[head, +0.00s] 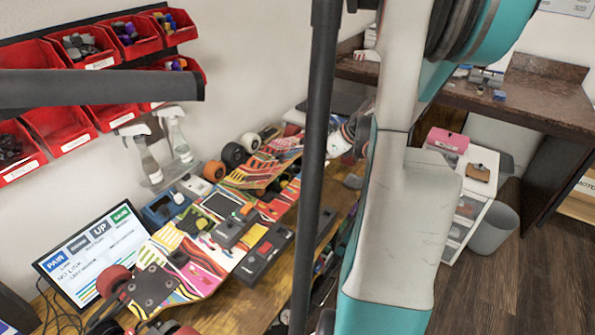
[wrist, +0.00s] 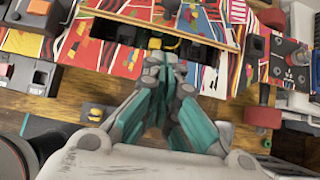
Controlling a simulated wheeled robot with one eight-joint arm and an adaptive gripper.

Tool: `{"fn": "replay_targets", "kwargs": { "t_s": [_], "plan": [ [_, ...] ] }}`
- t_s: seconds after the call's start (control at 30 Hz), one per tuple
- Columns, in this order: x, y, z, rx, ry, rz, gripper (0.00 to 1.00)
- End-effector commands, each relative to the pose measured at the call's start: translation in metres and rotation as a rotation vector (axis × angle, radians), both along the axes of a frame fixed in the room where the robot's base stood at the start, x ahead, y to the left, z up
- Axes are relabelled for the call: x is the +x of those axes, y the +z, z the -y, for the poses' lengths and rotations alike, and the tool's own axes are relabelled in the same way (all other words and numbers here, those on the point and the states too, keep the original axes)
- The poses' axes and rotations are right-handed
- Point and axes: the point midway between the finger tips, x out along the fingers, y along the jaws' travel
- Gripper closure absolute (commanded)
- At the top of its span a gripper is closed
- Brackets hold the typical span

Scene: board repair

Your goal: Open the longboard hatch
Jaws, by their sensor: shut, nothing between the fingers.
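The longboard (wrist: 218,72) crosses the top of the wrist view, with a bright red, yellow and blue pattern. A dark recess (wrist: 105,27) runs along it, with a yellow wire showing near its middle. A patterned panel, seemingly the hatch (wrist: 195,22), lies along the far side of the recess; whether it is hinged there I cannot tell. My gripper (wrist: 165,65) is shut and empty, its teal fingers pointing at the near edge of the recess. Contact is unclear. In the head view, my arm hides the gripper, and a patterned board (head: 205,270) lies on the bench.
Red wheels (wrist: 262,116) stick out at the right of the wrist view. A grey box with an orange button (wrist: 35,75) stands at the left. In the head view, a monitor (head: 95,255), spray bottles (head: 175,135) and red bins (head: 60,130) line the wall side.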

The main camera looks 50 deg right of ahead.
Motion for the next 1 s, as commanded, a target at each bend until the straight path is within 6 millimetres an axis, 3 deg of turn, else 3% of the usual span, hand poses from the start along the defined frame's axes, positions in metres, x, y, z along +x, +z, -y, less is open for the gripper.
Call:
{"fn": "replay_targets", "kwargs": {
  "t_s": [0.17,0.6,1.0],
  "plan": [
    [0.007,-0.01,-0.001,0.013,-0.022,0.01,1.0],
    [0.053,-0.065,-0.005,0.011,-0.019,0.008,1.0],
    [0.064,-0.075,-0.005,0.011,-0.02,0.007,1.0]
  ]
}}
